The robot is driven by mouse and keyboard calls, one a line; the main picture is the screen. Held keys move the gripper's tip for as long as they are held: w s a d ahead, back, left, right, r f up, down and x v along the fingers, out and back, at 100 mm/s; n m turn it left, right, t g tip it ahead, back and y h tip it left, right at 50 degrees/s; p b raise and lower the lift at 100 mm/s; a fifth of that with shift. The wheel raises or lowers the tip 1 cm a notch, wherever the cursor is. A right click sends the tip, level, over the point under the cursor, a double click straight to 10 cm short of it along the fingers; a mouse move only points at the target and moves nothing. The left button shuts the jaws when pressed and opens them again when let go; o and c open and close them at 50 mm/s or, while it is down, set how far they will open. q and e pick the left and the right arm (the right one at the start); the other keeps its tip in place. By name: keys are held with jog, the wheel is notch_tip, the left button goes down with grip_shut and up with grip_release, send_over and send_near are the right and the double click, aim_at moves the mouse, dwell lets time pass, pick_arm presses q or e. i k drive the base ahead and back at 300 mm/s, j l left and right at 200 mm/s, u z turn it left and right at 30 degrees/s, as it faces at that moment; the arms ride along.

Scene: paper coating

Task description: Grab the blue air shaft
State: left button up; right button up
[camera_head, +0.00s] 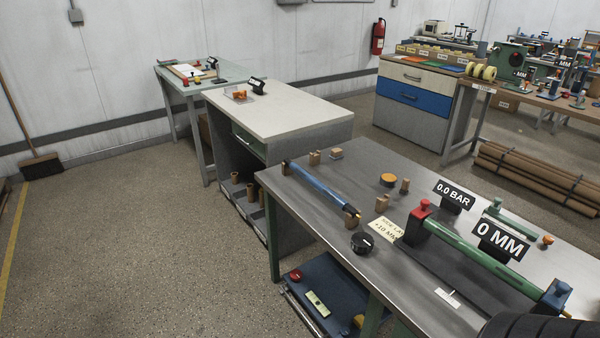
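The blue air shaft (320,187) is a slim blue rod lying at a slant on the left part of the grey metal table. Its far end is dark, and its near end has a dark and brass-coloured tip. Small tan wooden blocks stand by both of its ends, and it appears to rest on some of them. Neither gripper shows. A black ribbed part at the lower right corner seems to be mine, but no fingers are visible on it.
The metal table (300,207) also bears a green roller (480,250), a black knob (362,242), an orange disc (388,180) and signs reading 0.0 BAR (453,194) and 0 MM (500,240). A white-topped bench (285,115) stands behind. Open floor (130,240) lies left.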

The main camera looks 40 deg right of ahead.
aim_at(328, 192)
jog(key=i+z, duration=0.25)
jog(key=i, duration=0.4)
jog(key=i+j+z, duration=0.25)
jog(key=i, duration=0.4)
